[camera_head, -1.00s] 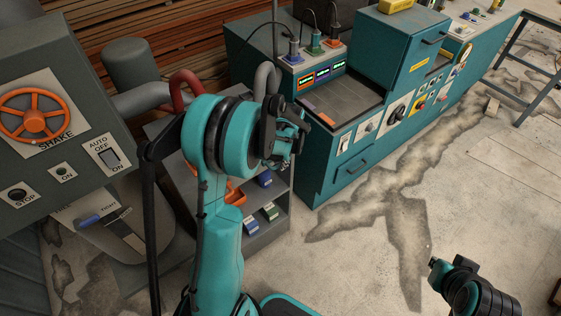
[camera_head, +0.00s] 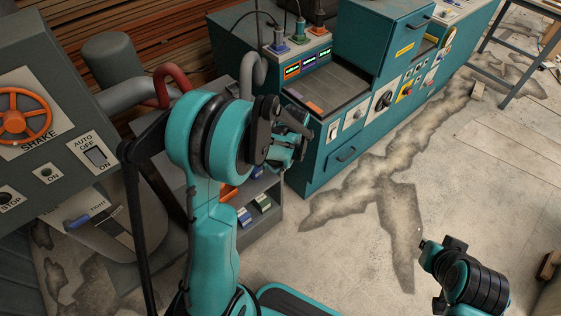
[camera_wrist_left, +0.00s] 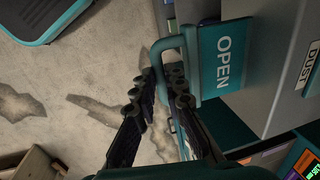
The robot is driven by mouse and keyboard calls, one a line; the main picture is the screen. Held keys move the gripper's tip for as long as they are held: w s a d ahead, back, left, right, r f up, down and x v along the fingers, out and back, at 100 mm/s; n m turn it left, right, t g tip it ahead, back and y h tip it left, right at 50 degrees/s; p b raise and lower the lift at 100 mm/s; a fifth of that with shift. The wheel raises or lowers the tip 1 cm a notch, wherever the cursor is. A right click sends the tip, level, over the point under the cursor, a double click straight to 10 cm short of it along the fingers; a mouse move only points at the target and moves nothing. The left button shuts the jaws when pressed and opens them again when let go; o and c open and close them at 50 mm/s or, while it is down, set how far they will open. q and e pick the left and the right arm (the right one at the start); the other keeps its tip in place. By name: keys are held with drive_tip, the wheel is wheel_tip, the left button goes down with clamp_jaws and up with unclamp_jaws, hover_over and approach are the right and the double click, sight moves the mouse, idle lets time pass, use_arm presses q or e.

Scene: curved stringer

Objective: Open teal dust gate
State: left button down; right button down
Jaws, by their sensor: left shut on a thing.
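The teal dust gate (camera_wrist_left: 223,62), a plate marked OPEN with a grey-teal loop handle (camera_wrist_left: 163,46), shows in the left wrist view at the upper middle. My left gripper (camera_wrist_left: 158,95) has its dark fingers on either side of the handle's outer bar and is shut on it. The fingers hide part of the handle. In the head view my left gripper (camera_head: 292,140) is in front of the teal cabinet's left end, and my arm hides the gate there.
The teal cabinet (camera_head: 335,165) stands on the right of my left arm. A grey panel with an orange wheel (camera_head: 22,115) stands on the left. A low shelf (camera_head: 262,222) holds small boxes. Stained floor (camera_head: 420,190) is open on the right. A DUST label (camera_wrist_left: 308,65) sits beside the gate.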

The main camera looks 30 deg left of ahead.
use_arm(q)
drive_tip(key=c, duration=1.9)
unclamp_jaws()
drive_tip(key=shift+o, duration=0.2)
wheel_tip(320, 180, up, 12)
drive_tip(key=d, duration=0.2)
drive_tip(key=shift+s, duration=0.35)
drive_tip(key=shift+f, duration=0.1)
drive_tip(key=s+d+r+n+t+h, duration=0.1)
drive_tip(key=s+d+r+n+t, duration=0.1)
drive_tip(key=s, duration=0.5)
drive_tip(key=s+d+r+n+t, duration=0.2)
drive_tip(key=s+d+t, duration=0.2)
drive_tip(key=s, duration=0.3)
drive_tip(key=shift+s+d+h, duration=0.4)
drive_tip(key=shift+d, duration=0.2)
